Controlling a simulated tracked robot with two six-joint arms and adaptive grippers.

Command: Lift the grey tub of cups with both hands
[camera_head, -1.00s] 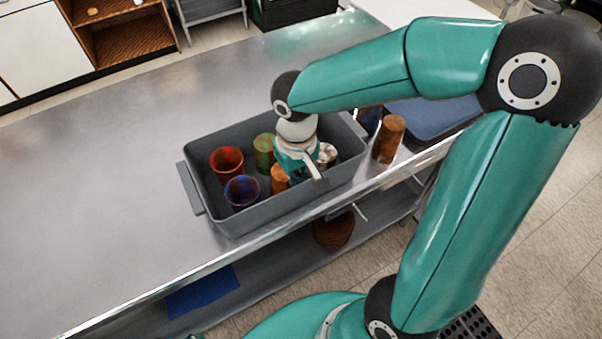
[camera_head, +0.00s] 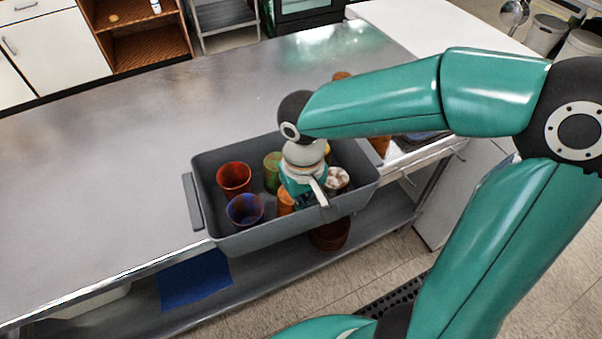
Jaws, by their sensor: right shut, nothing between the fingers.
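The grey tub (camera_head: 290,231) is on the metal counter at its front edge, and its front wall overlaps that edge in the picture. Inside are a red cup (camera_head: 233,177), a blue cup (camera_head: 244,211), a green cup (camera_head: 272,170), an orange cup (camera_head: 286,203) and a white-brown cup (camera_head: 338,179). My right gripper (camera_head: 313,198) is at the tub's front wall among the cups, with a pale part across the rim. It is shut with nothing in it; its fingertips are partly hidden. My left gripper is out of view.
The counter (camera_head: 100,180) is clear to the left. Behind my right arm, orange-brown cups (camera_head: 380,146) and a dark tray are partly hidden. A lower shelf below holds a blue item (camera_head: 195,280) and a brown stack (camera_head: 330,234).

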